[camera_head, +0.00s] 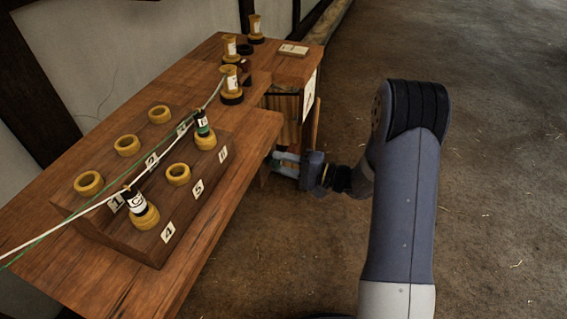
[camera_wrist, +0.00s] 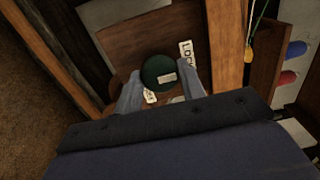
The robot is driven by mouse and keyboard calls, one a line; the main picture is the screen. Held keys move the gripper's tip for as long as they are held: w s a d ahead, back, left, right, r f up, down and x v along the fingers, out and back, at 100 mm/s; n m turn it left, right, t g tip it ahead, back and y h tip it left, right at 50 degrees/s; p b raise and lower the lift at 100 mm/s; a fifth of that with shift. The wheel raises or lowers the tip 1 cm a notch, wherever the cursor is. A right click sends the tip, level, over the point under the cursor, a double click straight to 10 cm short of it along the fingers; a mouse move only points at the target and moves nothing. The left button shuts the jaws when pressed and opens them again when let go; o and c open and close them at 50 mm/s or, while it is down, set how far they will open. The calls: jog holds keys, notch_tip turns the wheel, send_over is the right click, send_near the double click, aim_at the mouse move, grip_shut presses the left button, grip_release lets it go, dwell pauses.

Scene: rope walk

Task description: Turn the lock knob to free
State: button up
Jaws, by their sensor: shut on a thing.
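The lock knob (camera_wrist: 158,71) shows in the wrist view as a dark green round knob with a pale tag or mark on it. It sits on a brown wooden panel between wooden posts. A "LOCK" label (camera_wrist: 187,54) is to its upper right, and another small white label (camera_wrist: 150,97), partly hidden, is below it. My gripper (camera_wrist: 160,88) has one finger on each side of the knob and is shut on it. In the head view my gripper (camera_head: 285,163) reaches under the right side of the bench, where the knob is hidden.
The wooden bench (camera_head: 110,290) carries a block (camera_head: 150,240) with numbered yellow rings and bobbins. White and green cords run across it. Several bobbins stand at the back. Coloured ovals, red (camera_wrist: 289,78) and blue, show at the right of the wrist view. The floor at right is clear.

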jog(key=shift+m, duration=0.3)
jog(key=m+b, duration=0.1)
jog(key=m, duration=0.3)
jog(key=m+p, duration=0.1)
jog(key=m, duration=0.5)
jog(key=m+p, duration=0.2)
jog(key=m, duration=0.4)
jog(key=m+p, duration=0.2)
jog(key=m, duration=0.3)
jog(key=shift+m+p, duration=0.3)
jog(key=shift+p, duration=0.05)
dwell(0.3)
jog(key=o, duration=1)
jog(key=shift+c, duration=0.2)
